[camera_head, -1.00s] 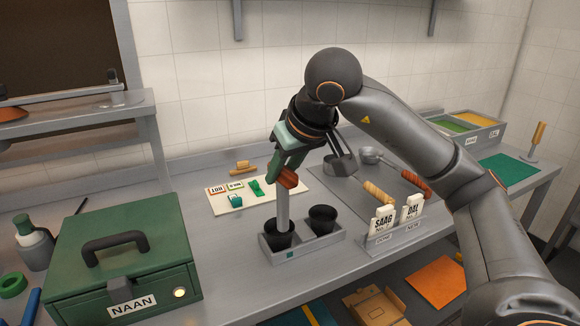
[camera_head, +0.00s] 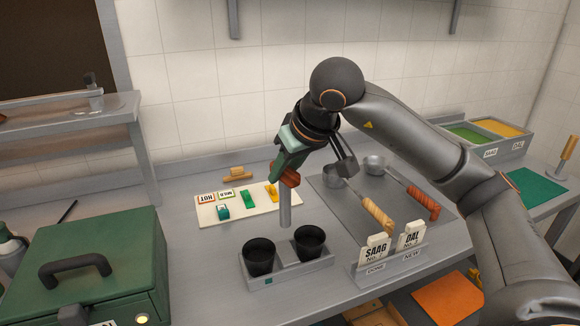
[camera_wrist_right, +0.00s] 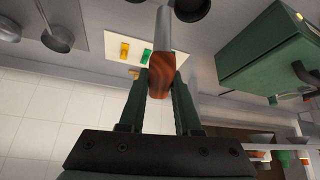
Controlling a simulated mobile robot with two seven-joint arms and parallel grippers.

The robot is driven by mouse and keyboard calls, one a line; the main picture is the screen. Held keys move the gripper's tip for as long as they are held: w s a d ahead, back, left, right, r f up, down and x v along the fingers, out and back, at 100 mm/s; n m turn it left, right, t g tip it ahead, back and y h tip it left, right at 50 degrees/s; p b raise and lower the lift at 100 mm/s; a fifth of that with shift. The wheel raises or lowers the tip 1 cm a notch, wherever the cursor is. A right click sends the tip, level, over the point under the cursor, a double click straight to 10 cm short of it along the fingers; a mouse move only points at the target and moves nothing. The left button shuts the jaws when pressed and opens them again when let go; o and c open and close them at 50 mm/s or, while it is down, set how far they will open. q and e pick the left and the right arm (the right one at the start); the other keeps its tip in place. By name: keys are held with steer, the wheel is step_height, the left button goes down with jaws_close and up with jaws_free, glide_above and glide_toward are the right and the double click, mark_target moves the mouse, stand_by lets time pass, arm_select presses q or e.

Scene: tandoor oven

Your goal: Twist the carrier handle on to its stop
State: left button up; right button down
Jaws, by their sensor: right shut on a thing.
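The grey carrier (camera_head: 290,277) stands on the steel counter and holds two black cups, the left cup (camera_head: 258,262) and the right cup (camera_head: 309,244). My right gripper (camera_head: 285,178) is shut on the reddish wooden grip of what looks like the carrier handle, a pale grey metal post (camera_head: 285,208) pointing down. The post's lower end shows behind and between the two cups; I cannot tell whether it touches the carrier. In the right wrist view, the wooden grip (camera_wrist_right: 161,83) sits between my green fingers. My left gripper is not in view.
A green NAAN box (camera_head: 110,270) stands to the left. A white board (camera_head: 236,207) with cards and coloured pieces lies behind the carrier. A label stand (camera_head: 390,262) is close on the right, with wooden-handled ladles (camera_head: 377,212) behind it.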

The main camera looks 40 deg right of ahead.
mark_target(290, 194)
steer(key=shift+w+d, duration=0.1)
steer(key=shift+d, duration=0.05)
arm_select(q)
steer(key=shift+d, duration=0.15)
arm_select(e)
step_height(290, 194, down, 5)
steer(key=b, duration=0.4)
steer(key=shift+f, duration=0.2)
steer(key=shift+f+b, duration=0.35)
steer(key=shift+f, duration=0.25)
steer(key=shift+f+b, duration=0.15)
steer(key=shift+b, duration=0.15)
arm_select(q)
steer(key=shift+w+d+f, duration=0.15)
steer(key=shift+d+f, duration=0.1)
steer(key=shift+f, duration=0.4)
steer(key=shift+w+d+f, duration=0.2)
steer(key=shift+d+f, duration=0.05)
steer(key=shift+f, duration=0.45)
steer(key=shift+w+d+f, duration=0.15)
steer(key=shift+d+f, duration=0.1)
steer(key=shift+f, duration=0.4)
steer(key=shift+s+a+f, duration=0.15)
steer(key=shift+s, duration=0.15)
